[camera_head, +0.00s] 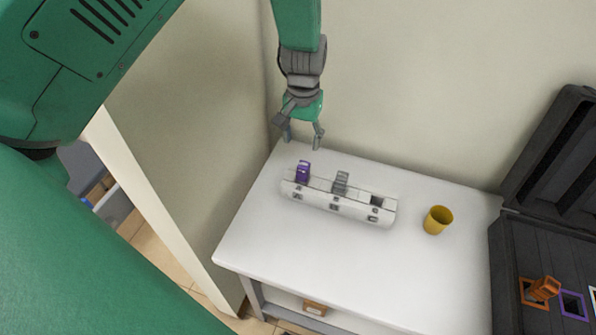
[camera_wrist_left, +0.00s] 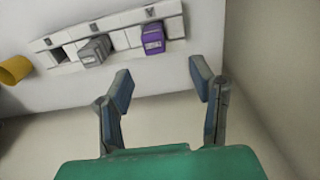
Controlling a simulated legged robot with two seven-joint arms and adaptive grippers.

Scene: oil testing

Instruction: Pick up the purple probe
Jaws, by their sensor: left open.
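The purple probe (camera_head: 303,172) stands in the left slot of a white holder (camera_head: 345,208) on the table. In the left wrist view the purple probe (camera_wrist_left: 153,38) is in the holder (camera_wrist_left: 118,42), ahead of my fingers and slightly left of the middle. My left gripper (camera_head: 303,140) is above the table's back left corner, behind and above the probe and apart from it. In the wrist view its fingers (camera_wrist_left: 160,88) are spread with nothing between them. My right gripper is not in view.
A grey probe (camera_head: 341,183) sits in the holder's middle slot; the right slot (camera_head: 377,201) looks empty. A yellow cup (camera_head: 437,220) stands right of the holder. An open black case (camera_head: 510,262) with an orange probe (camera_head: 543,288) is at the right. The white table (camera_head: 300,250) is clear in front.

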